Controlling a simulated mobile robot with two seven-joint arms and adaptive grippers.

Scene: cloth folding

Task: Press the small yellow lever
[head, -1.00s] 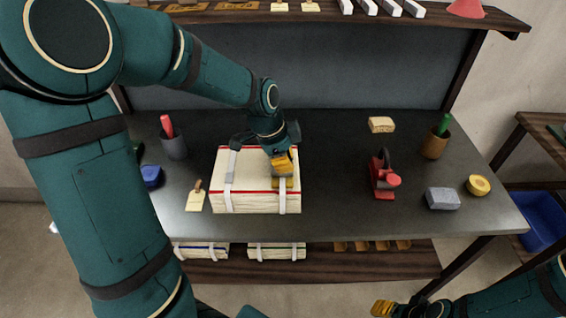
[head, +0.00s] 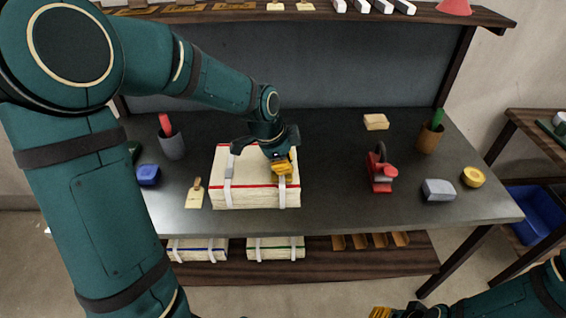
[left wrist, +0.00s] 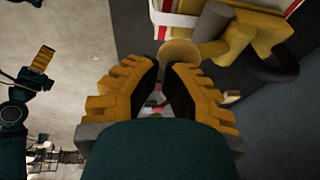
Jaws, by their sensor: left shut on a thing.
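A cream stack with red edging (head: 255,165) and pale straps lies on the table. My left gripper (head: 281,168) is low over its right part, by the right strap. In the left wrist view, a yellow lever-like piece with a round tan end (left wrist: 181,53) lies at the tips of my left gripper (left wrist: 163,66). The fingers are shut on it; the exact contact is partly hidden. The red-edged stack (left wrist: 177,20) shows beyond. My right gripper (head: 380,313) is at the bottom edge of the head view, well away from the table top, its jaws unclear.
A red tool (head: 380,172), a grey block (head: 439,190), a yellow round piece (head: 473,177) and a brown cup (head: 429,140) stand to the right. A tan tag (head: 195,196), a blue piece (head: 148,175) and a grey cup (head: 172,146) are left. The table's front middle-right is clear.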

